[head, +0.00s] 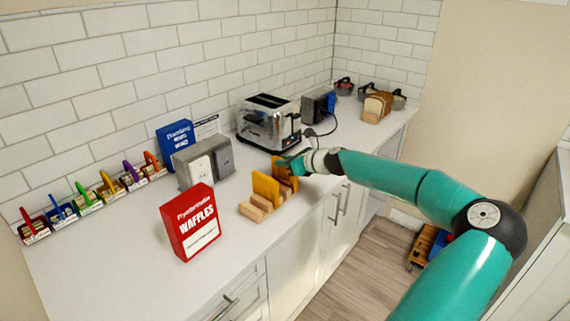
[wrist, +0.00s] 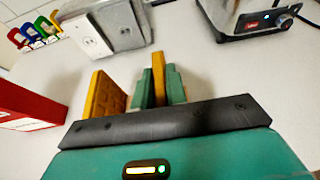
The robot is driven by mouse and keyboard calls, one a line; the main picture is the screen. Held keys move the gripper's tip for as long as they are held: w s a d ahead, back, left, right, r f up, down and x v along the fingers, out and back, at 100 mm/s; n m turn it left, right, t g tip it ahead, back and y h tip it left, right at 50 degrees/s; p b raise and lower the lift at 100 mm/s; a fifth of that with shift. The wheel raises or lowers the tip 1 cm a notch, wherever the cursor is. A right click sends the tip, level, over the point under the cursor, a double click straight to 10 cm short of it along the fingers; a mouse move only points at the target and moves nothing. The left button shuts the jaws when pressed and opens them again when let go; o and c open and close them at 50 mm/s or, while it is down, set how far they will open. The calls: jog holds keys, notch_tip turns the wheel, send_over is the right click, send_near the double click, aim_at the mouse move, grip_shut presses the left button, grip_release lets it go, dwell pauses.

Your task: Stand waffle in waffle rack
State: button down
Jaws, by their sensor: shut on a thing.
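The wooden waffle rack (head: 250,211) stands on the counter near its front edge. One golden waffle (head: 265,188) stands upright in it; this waffle also shows in the wrist view (wrist: 104,96), left of my fingers. My gripper (head: 291,164) is at the far end of the rack, shut on a second waffle (head: 279,173). In the wrist view my gripper (wrist: 158,88) has the held waffle (wrist: 158,72) edge-on and upright between its green fingers. The held waffle's lower edge is hidden, so I cannot tell whether it touches the rack.
A red waffles box (head: 191,224) stands left of the rack. Small coloured holders (head: 90,197) line the wall.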

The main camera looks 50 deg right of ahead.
jog(key=shift+f, duration=0.3)
jog(key=c, duration=1.4)
grip_release()
jog(key=shift+f, duration=0.1)
jog(key=shift+s+r, duration=0.2)
jog(key=shift+s, duration=0.05)
jog(key=a+v, duration=0.1)
jog(key=v, duration=1)
jog(key=shift+s+d+r, duration=0.15)
jog(key=shift+s+d, duration=0.05)
jog(key=shift+d, duration=0.3)
jog(key=shift+s, duration=0.15)
